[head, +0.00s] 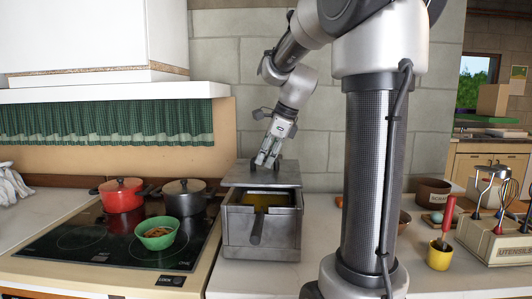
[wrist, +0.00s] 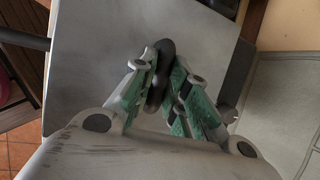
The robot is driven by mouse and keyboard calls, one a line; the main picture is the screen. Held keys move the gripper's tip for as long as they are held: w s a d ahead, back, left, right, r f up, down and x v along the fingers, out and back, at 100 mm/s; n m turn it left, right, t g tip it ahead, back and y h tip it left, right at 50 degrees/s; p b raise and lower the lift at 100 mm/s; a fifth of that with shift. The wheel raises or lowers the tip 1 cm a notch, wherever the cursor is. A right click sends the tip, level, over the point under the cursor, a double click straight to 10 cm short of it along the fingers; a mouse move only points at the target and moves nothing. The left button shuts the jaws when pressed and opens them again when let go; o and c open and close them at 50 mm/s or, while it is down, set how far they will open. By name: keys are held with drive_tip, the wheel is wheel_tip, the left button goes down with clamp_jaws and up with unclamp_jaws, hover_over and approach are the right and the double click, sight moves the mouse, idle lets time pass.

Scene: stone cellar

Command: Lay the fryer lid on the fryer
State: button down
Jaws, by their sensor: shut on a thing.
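The fryer (head: 238,240) is a grey metal box on the counter, right of the stove. A basket handle (head: 257,230) sticks out over its front wall, and yellow shows inside its open front part. The fryer lid (head: 236,175) is a flat grey plate over the back part of the fryer; I cannot tell whether it touches the rim. My gripper (head: 267,162) is above the lid, pointing down, shut on its dark knob. In the wrist view my gripper (wrist: 160,95) pinches the knob (wrist: 163,55), with the lid (wrist: 100,65) filling much of the view.
On the stove (head: 90,245) at left stand a red pot (head: 122,196), a dark pot (head: 184,198) and a green bowl (head: 155,236). To the right are a yellow cup (head: 438,258) and a utensil holder (head: 500,246). A stone wall (head: 222,125) rises close behind the fryer.

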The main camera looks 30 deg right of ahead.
sight(267, 170)
drive_tip(key=shift+f, duration=2.45)
drive_tip(key=c, duration=1.3)
unclamp_jaws()
drive_tip(key=v, duration=1.2)
drive_tip(key=shift+s, duration=0.1)
